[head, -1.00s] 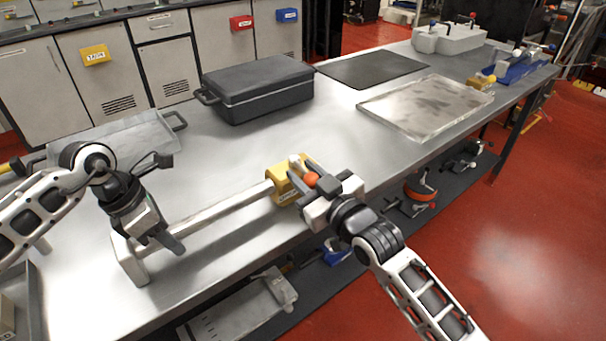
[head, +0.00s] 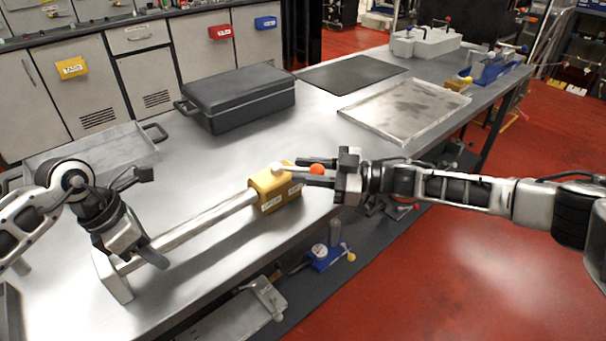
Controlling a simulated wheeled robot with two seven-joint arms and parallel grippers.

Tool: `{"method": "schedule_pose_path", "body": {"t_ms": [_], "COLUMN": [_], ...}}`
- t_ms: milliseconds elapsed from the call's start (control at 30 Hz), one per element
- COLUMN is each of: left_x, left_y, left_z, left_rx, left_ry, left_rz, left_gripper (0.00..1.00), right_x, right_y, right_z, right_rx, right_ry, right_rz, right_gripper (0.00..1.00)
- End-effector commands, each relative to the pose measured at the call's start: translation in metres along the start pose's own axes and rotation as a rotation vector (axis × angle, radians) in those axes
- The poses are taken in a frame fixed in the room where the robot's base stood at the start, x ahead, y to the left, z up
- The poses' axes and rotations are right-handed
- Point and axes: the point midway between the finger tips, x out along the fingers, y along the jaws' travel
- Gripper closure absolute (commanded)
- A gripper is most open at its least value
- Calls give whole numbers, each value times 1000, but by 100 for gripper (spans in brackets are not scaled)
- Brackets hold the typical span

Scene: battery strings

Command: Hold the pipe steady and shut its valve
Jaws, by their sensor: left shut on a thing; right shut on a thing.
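A pale pipe (head: 205,220) lies across the near part of the steel bench. Its left end is in a light bracket (head: 113,277); its right end enters a yellow valve block (head: 267,193). My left gripper (head: 154,250) is shut on the pipe near the bracket. The valve's lever has an orange ball (head: 317,169) and now points right from the block. My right gripper (head: 304,176) is shut on the lever beside the ball, coming in from the right. Its fingers hide part of the lever.
A black lidded case (head: 238,100) stands behind the pipe. Tools lie on the lower shelf. The bench between pipe and case is clear.

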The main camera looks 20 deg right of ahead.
Motion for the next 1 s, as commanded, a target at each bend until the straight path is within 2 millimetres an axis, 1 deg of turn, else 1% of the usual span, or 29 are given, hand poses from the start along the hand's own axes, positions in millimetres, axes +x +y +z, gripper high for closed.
{"method": "schedule_pose_path", "body": {"t_ms": [33,200,400,633,1000], "left_x": [7,7,7,7,7], "left_y": [-2,-2,-2,-2,-2], "left_z": [-7,-7,-7,-7,-7], "left_rx": [-4,-4,-3,-3,-4], "left_ry": [21,21,21,21,21], "left_rz": [-10,-10,-10,-10,-9], "left_gripper": [100,100,100,100,100], "right_x": [-2,-2,-2,-3,-4], "right_y": [10,17,23,26,26], "right_z": [-1,0,0,1,2], "right_rx": [-7,-6,-9,-5,-1], "right_ry": [4,26,45,54,55], "right_rz": [-20,-127,-215,-270,-284], "right_gripper": [100,100,100,100,100]}}
